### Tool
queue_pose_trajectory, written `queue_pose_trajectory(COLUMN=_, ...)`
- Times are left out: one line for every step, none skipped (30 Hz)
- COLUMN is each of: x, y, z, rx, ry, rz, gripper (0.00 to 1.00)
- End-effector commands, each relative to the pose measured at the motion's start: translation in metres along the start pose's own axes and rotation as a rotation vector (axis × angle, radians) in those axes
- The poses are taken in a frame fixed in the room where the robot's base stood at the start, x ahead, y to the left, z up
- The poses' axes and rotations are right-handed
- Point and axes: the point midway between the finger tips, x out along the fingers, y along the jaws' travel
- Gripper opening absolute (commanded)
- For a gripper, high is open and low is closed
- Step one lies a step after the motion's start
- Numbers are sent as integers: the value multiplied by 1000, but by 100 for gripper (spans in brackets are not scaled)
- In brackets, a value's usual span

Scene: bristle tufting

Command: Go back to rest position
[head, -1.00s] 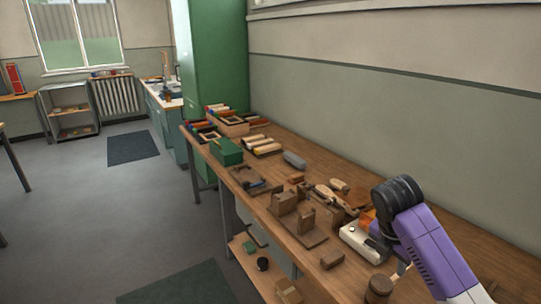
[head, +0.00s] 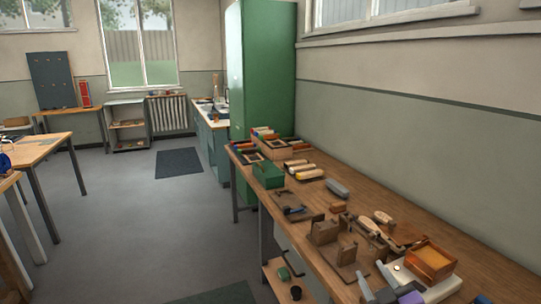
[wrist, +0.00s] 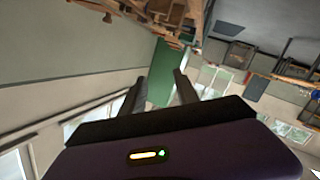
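My gripper (wrist: 160,77) shows in the wrist view with its two dark fingers apart and nothing between them. It is raised clear of the bench and points out across the room, with the green cabinet (wrist: 164,72) behind the fingers. The wrist picture is turned, so the bench and its objects appear along its top edge.
A long wooden workbench (head: 460,240) runs along the right wall. It holds an orange-brown box (head: 431,258), a wooden fixture (head: 338,256), a green box (head: 268,174) and several brushes and blocks. The grey floor (head: 150,230) to the left is open, with tables at the far left.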

Motion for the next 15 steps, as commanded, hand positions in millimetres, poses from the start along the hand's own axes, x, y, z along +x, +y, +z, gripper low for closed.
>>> queue_pose_trajectory(x=-17, y=-10, z=4, rx=73, ry=21, rz=17, gripper=37)
queue_pose_trajectory(x=-26, y=-14, z=4, rx=115, ry=37, rz=31, gripper=37)
queue_pose_trajectory(x=-39, y=-17, z=6, rx=169, ry=56, rz=50, gripper=37)
queue_pose_trajectory(x=-49, y=-21, z=8, rx=208, ry=69, rz=62, gripper=37)
queue_pose_trajectory(x=-60, y=-23, z=9, rx=245, ry=82, rz=75, gripper=37)
queue_pose_trajectory(x=-74, y=-27, z=12, rx=292, ry=97, rz=89, gripper=37)
queue_pose_trajectory(x=-85, y=-29, z=14, rx=325, ry=108, rz=101, gripper=37)
queue_pose_trajectory(x=-96, y=-31, z=16, rx=356, ry=117, rz=111, gripper=37)
queue_pose_trajectory(x=-111, y=-34, z=18, rx=394, ry=130, rz=125, gripper=37)
queue_pose_trajectory(x=-122, y=-36, z=21, rx=421, ry=137, rz=134, gripper=37)
queue_pose_trajectory(x=-134, y=-37, z=23, rx=446, ry=144, rz=142, gripper=37)
queue_pose_trajectory(x=-149, y=-40, z=26, rx=478, ry=154, rz=152, gripper=37)
queue_pose_trajectory(x=-161, y=-41, z=28, rx=500, ry=159, rz=159, gripper=37)
queue_pose_trajectory(x=-172, y=-43, z=30, rx=519, ry=163, rz=165, gripper=37)
queue_pose_trajectory(x=-188, y=-44, z=33, rx=543, ry=168, rz=172, gripper=37)
